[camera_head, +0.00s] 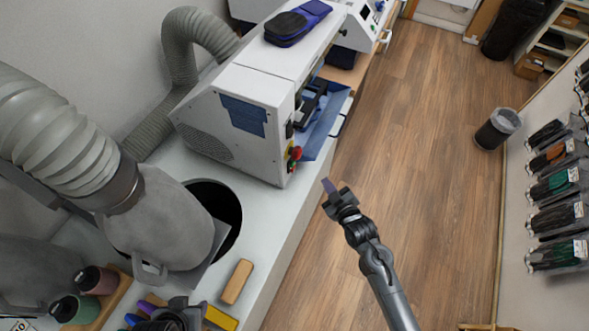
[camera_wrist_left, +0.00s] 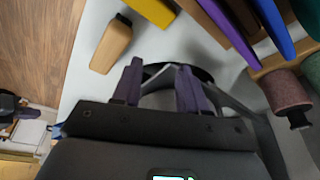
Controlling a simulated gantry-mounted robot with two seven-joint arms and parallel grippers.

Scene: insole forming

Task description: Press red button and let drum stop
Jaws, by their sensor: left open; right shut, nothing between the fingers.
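The red button (camera_head: 296,153) sits on the front right corner of the white box-shaped machine (camera_head: 240,110), with a green part just below it. My right gripper (camera_head: 328,186) is shut and empty. In the head view it appears to the right of and a little below the red button, with a visible gap between them. My left gripper (camera_head: 170,318) is at the bottom edge of the head view, beside the tools on the bench. In the left wrist view its purple fingers (camera_wrist_left: 160,88) are spread open with nothing gripped. I cannot make out a drum clearly.
A grey hooded machine (camera_head: 165,225) with a thick hose stands left, by a dark round opening (camera_head: 222,205). A tan block (camera_head: 237,282) and a yellow block (camera_head: 220,318) lie near the bench edge. The wooden floor (camera_head: 430,150) at right is mostly clear.

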